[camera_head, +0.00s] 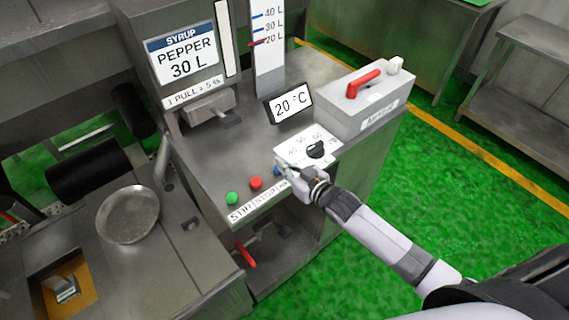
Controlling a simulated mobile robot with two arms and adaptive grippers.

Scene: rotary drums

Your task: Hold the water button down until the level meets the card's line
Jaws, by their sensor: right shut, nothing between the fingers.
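The card (186,58) on the upright panel reads SYRUP, PEPPER, 30 L. A white level scale (268,70) behind the counter shows 40 L, 30 L and 20 L in blue ticks, with a red mark (257,43) near 20 L. The blue button (278,171), right of the green and red ones, is mostly hidden by my right gripper (284,166). That gripper is shut and empty, its fingertips at the button; I cannot tell whether they press it. The button's label is partly covered. My left gripper is out of view.
Green (232,198) and red (256,183) buttons sit left of my gripper. A round pan (128,214) is at left.

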